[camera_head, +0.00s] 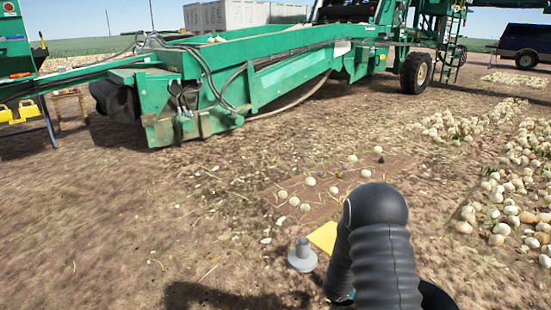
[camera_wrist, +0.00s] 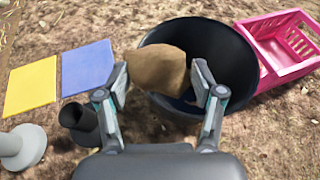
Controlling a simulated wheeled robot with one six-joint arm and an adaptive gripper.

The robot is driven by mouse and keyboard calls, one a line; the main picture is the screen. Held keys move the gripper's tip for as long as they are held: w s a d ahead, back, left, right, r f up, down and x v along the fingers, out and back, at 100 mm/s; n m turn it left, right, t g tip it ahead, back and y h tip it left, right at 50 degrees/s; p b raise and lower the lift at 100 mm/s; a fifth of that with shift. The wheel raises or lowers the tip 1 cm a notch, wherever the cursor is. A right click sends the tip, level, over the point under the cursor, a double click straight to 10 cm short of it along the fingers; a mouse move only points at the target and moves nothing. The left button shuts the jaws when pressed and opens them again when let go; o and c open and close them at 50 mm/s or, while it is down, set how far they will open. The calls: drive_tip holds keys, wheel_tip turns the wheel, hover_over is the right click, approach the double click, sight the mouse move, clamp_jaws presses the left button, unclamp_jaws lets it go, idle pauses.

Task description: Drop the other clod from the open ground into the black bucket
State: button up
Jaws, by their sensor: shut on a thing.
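In the wrist view my gripper (camera_wrist: 160,86) is shut on a brown clod (camera_wrist: 157,68), with one finger on each side of it. The black bucket (camera_wrist: 232,45) stands behind and to the right of the clod in that picture. The clod overlaps the bucket's left rim and part of its opening; its height above the rim cannot be told. The bucket's inside looks dark, and part of it is hidden by the clod and the right finger. In the head view the gripper, clod and bucket are not visible; my dark arm covers the lower right middle.
A pink crate (camera_wrist: 285,42) stands right of the bucket. A blue mat (camera_wrist: 87,67), a yellow mat (camera_wrist: 30,86), a dark cup-like thing (camera_wrist: 80,122) and a grey stand (camera_head: 302,256) lie to the left. Onions (camera_head: 310,182) lie on the ground before the green machine (camera_head: 250,80).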

drive_tip(key=s+d+f+m+g+h+b, duration=0.15)
drive_tip(key=d+m+g, duration=0.5)
drive_tip(key=d, duration=0.85)
wheel_tip(320, 180, down, 6)
drive_tip(key=b, duration=0.4)
drive_tip(key=shift+s+a+n, duration=0.2)
drive_tip(key=shift+s+n, duration=0.1)
drive_tip(key=shift+n, duration=0.05)
drive_tip(key=shift+f+y, duration=0.1)
drive_tip(key=shift+y, duration=0.15)
drive_tip(key=o, duration=1.6)
drive_tip(key=v, duration=1.2)
